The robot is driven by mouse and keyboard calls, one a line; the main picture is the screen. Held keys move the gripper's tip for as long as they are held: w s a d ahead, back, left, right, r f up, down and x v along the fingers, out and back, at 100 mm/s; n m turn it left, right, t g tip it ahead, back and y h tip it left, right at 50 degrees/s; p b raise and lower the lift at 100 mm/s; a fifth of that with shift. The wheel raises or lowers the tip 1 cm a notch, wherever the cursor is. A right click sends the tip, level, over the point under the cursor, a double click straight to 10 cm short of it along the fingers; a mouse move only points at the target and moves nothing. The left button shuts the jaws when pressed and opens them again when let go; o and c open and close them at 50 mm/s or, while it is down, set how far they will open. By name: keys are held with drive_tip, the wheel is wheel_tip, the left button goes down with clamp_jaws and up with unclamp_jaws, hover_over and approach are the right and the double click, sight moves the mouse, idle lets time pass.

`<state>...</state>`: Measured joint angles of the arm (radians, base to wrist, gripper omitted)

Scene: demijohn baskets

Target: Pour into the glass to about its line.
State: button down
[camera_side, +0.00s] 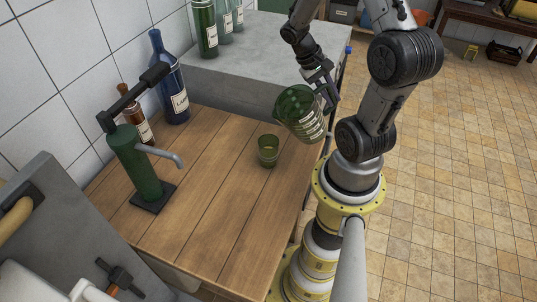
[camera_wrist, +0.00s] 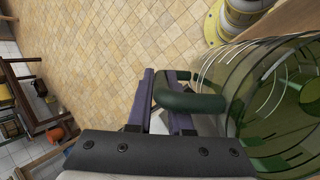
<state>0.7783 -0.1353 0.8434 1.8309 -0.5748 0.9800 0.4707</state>
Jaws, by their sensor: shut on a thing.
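A green glass jug (camera_side: 299,112) with pale markings on its side is held tilted above the right part of the wooden table, to the upper right of the glass. My gripper (camera_side: 325,88) is shut on the jug's handle; the wrist view shows the handle (camera_wrist: 190,101) between the jaws and the jug's curved green wall (camera_wrist: 285,100) at the right. The small greenish glass (camera_side: 268,151) stands upright on the table, apart from the jug. Its line and any liquid in it are too small to make out. No stream shows between jug and glass.
A green hand pump (camera_side: 137,165) with a grey spout stands on the wooden table (camera_side: 215,215) at the left. A blue bottle (camera_side: 170,80) and a brown bottle (camera_side: 135,118) stand by the wall. Green bottles (camera_side: 206,28) stand on the grey counter behind. The table's front is clear.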

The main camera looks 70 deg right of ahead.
drive_tip(key=shift+d+f+t+y, duration=0.1)
drive_tip(key=shift+f+t+y, duration=0.05)
drive_tip(key=shift+t+y, duration=0.15)
drive_tip(key=shift+w+a+r+n+t+y, duration=0.2)
drive_tip(key=shift+r+t+y, duration=0.25)
drive_tip(key=shift+t+y, duration=0.25)
drive_tip(key=shift+w+a+r+n+t+y, duration=0.2)
drive_tip(key=shift+r+t+y, duration=0.25)
drive_tip(key=shift+t+y, duration=0.2)
drive_tip(key=shift+w+a+f+t+y, duration=0.1)
drive_tip(key=shift+a+f+t+y, duration=0.15)
drive_tip(key=shift+f, duration=0.3)
